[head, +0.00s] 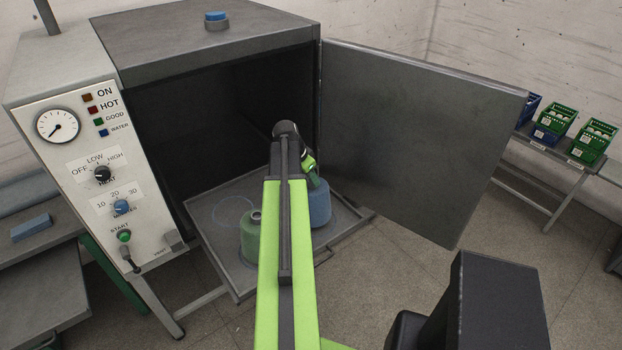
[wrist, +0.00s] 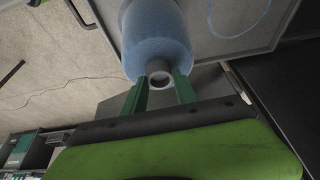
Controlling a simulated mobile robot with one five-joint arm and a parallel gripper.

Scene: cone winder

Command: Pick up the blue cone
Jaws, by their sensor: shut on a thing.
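The blue cone (head: 319,203) stands on the pulled-out tray (head: 215,226) of the grey cabinet, at the tray's right side in the head view. It also shows in the wrist view (wrist: 154,38), with its narrow hollow end toward my gripper (wrist: 161,90). The two green fingers sit on either side of that narrow end and are shut on it. In the head view my arm covers part of the cone, and my gripper (head: 311,172) is at its top. A green cone (head: 252,240) stands on the tray to the left of the blue one.
The cabinet door (head: 415,140) is open to the right of the cone. A control panel (head: 95,150) stands on the left. A blue circle (head: 233,211) marks a bare spot on the tray. Green and blue crates (head: 592,141) are on a rack at the far right.

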